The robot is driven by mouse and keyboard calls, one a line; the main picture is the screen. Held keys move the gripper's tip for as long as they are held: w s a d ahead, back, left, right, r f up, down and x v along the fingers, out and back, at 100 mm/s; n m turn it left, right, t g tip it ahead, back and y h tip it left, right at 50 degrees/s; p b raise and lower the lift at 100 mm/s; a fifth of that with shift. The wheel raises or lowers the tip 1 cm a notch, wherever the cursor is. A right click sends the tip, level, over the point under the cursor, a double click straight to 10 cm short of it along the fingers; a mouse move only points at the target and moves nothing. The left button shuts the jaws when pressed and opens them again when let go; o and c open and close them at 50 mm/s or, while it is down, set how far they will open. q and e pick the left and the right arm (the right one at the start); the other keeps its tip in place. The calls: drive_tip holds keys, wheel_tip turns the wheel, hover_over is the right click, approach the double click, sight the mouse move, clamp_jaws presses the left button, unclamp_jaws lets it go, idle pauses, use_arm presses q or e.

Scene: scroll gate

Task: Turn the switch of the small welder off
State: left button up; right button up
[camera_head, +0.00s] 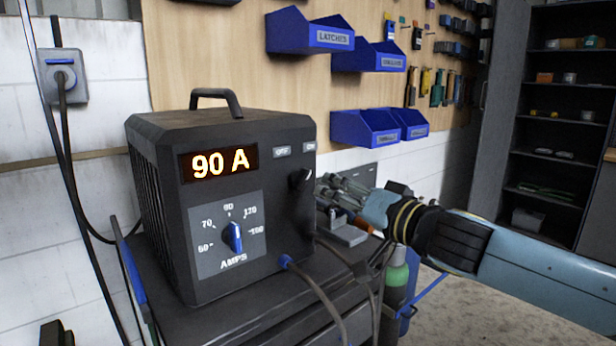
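The small welder (222,200) is a black box with a top handle, standing on a dark cart. Its lit display (219,163) reads 90 A. The switch (300,180) is a black knob at the right of the front panel, below the OFF and ON labels; its upper end seems to lean right, toward ON. A blue amps dial (234,237) sits lower left of it. My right gripper (328,195) is just right of the switch, its arm coming from the right. No clear gap to the switch shows, and I cannot tell contact or finger opening. My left gripper is not recognisable in view.
A cable leaves the welder's front at a blue plug (285,261). A green-topped cylinder (396,275) stands right of the cart. Blue wall bins (366,128) hang behind, with a wall socket (64,76) at left and dark shelves (550,130) at right. Floor at lower right is clear.

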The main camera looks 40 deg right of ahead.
sight(306, 182)
drive_tip(key=w, duration=0.2)
drive_tip(key=w+b, duration=0.1)
drive_tip(key=w, duration=0.1)
drive_tip(key=w+b, duration=0.1)
drive_tip(key=w, duration=0.2)
drive_tip(key=shift+a+f, duration=0.1)
drive_tip(key=shift+a, duration=0.15)
drive_tip(key=shift+w+b, duration=0.35)
drive_tip(key=shift+w, duration=0.25)
drive_tip(key=shift+a, duration=0.1)
clamp_jaws()
